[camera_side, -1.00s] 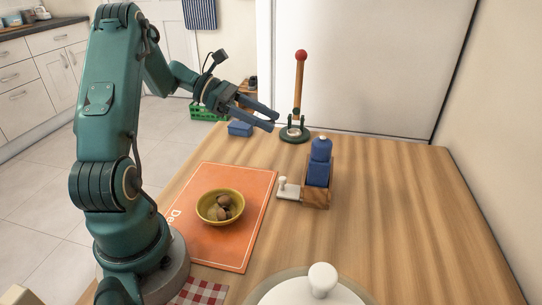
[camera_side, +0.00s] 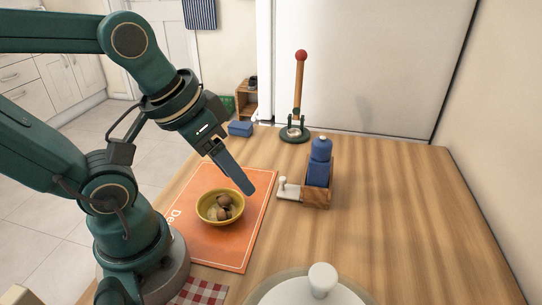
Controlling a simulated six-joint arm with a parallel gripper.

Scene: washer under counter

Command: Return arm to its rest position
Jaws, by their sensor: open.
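My gripper (camera_side: 247,187) points down and to the right, above the orange mat (camera_side: 215,255) on the wooden table. Its fingers overlap in this side view, so one hides the other. It is open and nothing shows held in it. A yellow bowl (camera_side: 207,216) with a few brown, round items (camera_side: 224,207) stands on the mat, just left of and below the fingertips in the picture. The fingers appear apart from the bowl; their exact height above the mat is hard to tell.
A wooden box with a blue container (camera_side: 319,173) stands right of the gripper, with a white piece (camera_side: 287,189) beside it. Behind are a red-topped post (camera_side: 299,85) and a blue box (camera_side: 240,128). A white lid (camera_side: 307,291) is in front. The table's right side is clear.

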